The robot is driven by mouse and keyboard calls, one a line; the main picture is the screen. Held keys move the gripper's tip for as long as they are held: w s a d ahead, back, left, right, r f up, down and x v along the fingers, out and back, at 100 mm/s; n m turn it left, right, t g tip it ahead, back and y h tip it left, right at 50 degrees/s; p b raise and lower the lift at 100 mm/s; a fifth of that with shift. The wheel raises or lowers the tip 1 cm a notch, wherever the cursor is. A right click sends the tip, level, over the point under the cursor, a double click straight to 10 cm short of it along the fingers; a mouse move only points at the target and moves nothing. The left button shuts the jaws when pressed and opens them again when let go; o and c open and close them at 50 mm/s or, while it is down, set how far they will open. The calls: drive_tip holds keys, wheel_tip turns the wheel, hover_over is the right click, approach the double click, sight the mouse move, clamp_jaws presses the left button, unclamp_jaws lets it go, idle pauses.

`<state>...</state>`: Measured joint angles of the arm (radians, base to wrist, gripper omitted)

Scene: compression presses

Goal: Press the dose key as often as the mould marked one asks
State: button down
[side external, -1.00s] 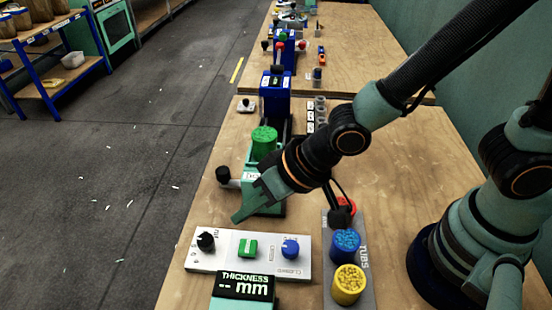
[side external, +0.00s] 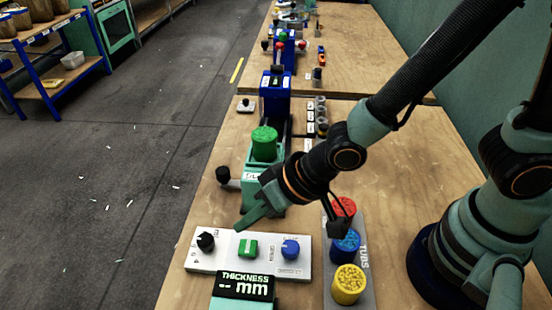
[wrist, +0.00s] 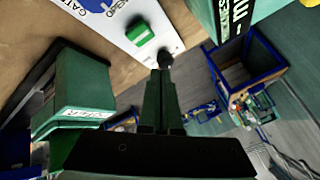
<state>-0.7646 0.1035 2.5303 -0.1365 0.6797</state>
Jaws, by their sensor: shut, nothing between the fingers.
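A green machine (side external: 273,174) holds a green granule-filled cylinder (side external: 264,143), with a black round knob (side external: 222,173) at its left. In the wrist view the machine's green box (wrist: 82,85) has a white label ending in "SER". I cannot make out the dose key or read a mark for mould one. Small grey cylinders (side external: 320,111) beside white cards stand farther back, too small to read. My gripper (side external: 241,225) is shut and empty, tilted down in front of the machine near the panel's back edge. In the wrist view its fingertips (wrist: 163,75) point towards a black knob (wrist: 165,58).
A white panel (side external: 220,262) carries a black knob (side external: 206,241), a green switch (side external: 247,248) and a blue knob (side external: 290,249). A thickness display (side external: 245,285) reads "-- mm". Red (side external: 343,207), blue (side external: 346,243) and yellow (side external: 349,283) tubs stand at right. A blue press (side external: 275,95) stands behind.

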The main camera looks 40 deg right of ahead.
sight(251, 249)
drive_tip(key=shift+f, duration=2.2)
drive_tip(key=shift+f, duration=0.2)
drive_tip(key=shift+s+a+f, duration=0.1)
drive_tip(key=shift+f, duration=0.15)
drive_tip(key=shift+f, duration=0.5)
idle(1.0)
drive_tip(key=shift+r, duration=0.95)
drive_tip(key=shift+r, duration=2.5)
idle(0.4)
